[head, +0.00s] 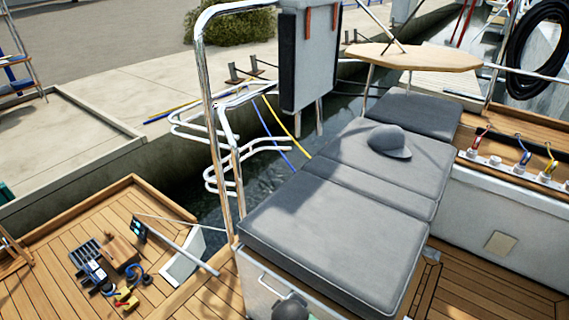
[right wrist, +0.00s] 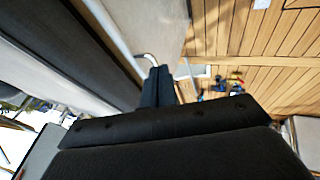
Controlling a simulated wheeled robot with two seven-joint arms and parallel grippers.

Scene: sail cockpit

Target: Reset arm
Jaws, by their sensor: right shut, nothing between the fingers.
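My right gripper (right wrist: 158,72) shows in the right wrist view, its two dark fingers pressed together with nothing between them. Its wide black body fills the lower part of that view. Past the fingertips lies a bent pale rail (right wrist: 147,58), with teak deck (right wrist: 235,30) beyond; I cannot tell whether the fingers touch anything. In the head view I cannot make out either gripper. My left gripper shows in no view.
A long grey cushioned bench (head: 335,235) with a grey cap (head: 389,141) runs through the head view. A steel rail (head: 206,110) rises beside it. Tools (head: 115,275) lie on the lower-left deck. Coloured line ends (head: 525,155) sit on the right coaming. Water separates boat and quay.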

